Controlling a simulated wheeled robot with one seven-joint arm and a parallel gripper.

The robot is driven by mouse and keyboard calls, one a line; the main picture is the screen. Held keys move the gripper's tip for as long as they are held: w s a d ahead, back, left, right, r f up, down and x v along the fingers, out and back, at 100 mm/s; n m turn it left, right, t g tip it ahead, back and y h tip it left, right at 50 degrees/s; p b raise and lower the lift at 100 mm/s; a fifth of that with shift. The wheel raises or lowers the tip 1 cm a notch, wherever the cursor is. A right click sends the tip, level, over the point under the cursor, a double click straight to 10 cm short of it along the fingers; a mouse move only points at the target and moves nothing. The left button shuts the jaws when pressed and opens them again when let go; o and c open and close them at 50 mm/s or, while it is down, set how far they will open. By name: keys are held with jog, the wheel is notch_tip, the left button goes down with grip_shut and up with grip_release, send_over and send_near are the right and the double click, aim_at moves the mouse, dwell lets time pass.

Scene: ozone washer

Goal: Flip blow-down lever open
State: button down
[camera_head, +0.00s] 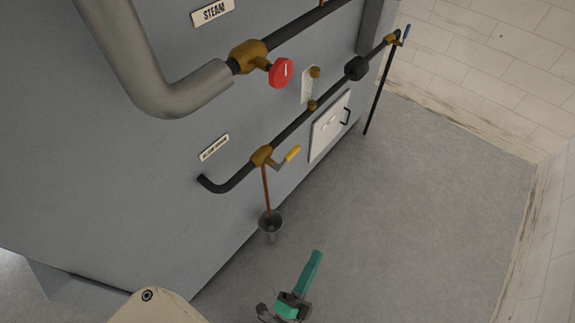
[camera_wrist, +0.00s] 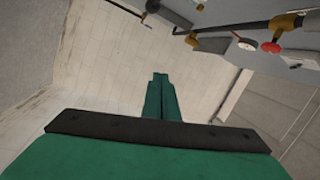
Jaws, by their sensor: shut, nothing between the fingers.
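The blow-down valve is a brass body (camera_head: 262,156) on the lower dark pipe, beside a small label plate (camera_head: 214,147) whose text is hard to read. Its lever, with a yellow grip (camera_head: 292,154), sticks out to the right and slightly up in the head view. The shut fingers (camera_wrist: 160,80) fill the middle of the wrist view. I cannot make out the yellow lever there.
A red handwheel (camera_head: 281,72) sits on the steam valve above. A blue-handled valve (camera_head: 405,34) is at the far pipe end. Grey floor (camera_head: 420,200) to the right is clear.

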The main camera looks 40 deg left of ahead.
aim_at(287, 158)
jog(key=w+a+f+m+h, duration=0.1)
jog(key=w+a+f+m, duration=0.1)
jog(key=a+m, duration=0.6)
jog(key=w+a+f+m+h, duration=0.1)
jog(key=w+a+f+m, duration=0.1)
jog(key=w+a+m, duration=0.3)
jog(key=w+a+f+m+h, duration=0.2)
jog(key=w+a+m, duration=0.2)
jog(key=a+m, duration=0.7)
jog(key=shift+w+a+f+t, duration=0.25)
jog(key=shift+t, duration=0.05)
jog(key=w+r, duration=0.6)
jog(key=w, duration=0.3)
jog(key=shift+w+d+r, duration=0.25)
jog(key=shift+w+d, duration=0.05)
jog(key=shift+a, duration=0.1)
